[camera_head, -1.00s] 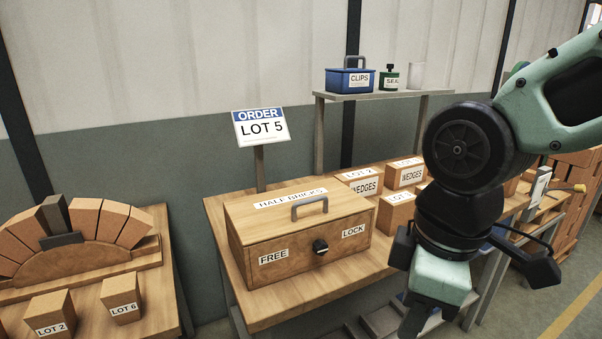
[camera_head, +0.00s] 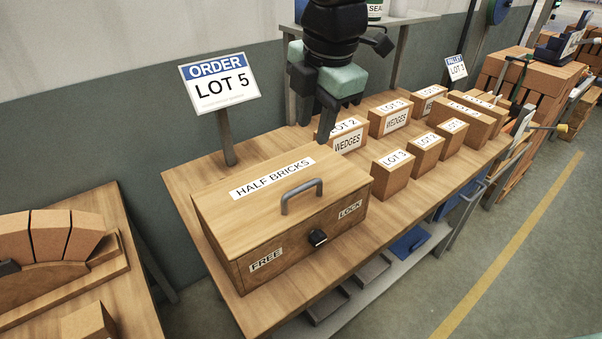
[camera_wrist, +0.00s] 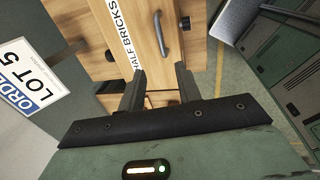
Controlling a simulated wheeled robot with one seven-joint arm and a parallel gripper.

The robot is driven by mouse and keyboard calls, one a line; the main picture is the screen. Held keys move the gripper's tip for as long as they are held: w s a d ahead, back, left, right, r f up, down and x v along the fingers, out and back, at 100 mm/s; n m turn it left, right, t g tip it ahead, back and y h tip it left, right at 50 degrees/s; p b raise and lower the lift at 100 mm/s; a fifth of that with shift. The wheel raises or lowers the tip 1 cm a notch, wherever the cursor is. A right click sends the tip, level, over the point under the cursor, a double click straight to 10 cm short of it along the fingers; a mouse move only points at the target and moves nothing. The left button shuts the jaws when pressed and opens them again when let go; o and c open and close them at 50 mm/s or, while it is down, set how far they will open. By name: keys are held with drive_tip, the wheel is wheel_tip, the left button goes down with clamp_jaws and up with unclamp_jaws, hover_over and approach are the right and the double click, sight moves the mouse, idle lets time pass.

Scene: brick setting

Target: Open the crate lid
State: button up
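The wooden crate (camera_head: 290,255) stands on the workbench with its lid (camera_head: 250,200) down. The lid carries a "HALF BRICKS" label and a grey bar handle (camera_head: 301,194). A black knob (camera_head: 317,238) sits on the front between "FREE" and "LOCK" labels; I cannot tell which way it points. My gripper (camera_head: 317,118) is above the crate's back right corner, pointing down, apart from the handle. In the wrist view my gripper (camera_wrist: 160,85) has its fingers apart with nothing between them; the handle (camera_wrist: 161,36) and knob (camera_wrist: 184,22) lie beyond the fingertips.
An "ORDER LOT 5" sign (camera_head: 221,90) stands behind the crate. Several labelled brick boxes (camera_head: 396,118) stand to its right, near my gripper. The bench (camera_head: 215,170) is bare around the crate's left and back. A shelf (camera_head: 415,18) is at the back.

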sight(302, 186)
drive_tip(key=f, duration=0.4)
drive_tip(key=w+a+f+p, duration=0.1)
drive_tip(key=f, duration=0.4)
drive_tip(key=w+f+p, duration=0.1)
drive_tip(key=f, duration=0.4)
drive_tip(key=shift+w+a+f, duration=0.15)
drive_tip(key=shift+a+f, duration=0.05)
drive_tip(key=shift+a, duration=0.05)
clamp_jaws()
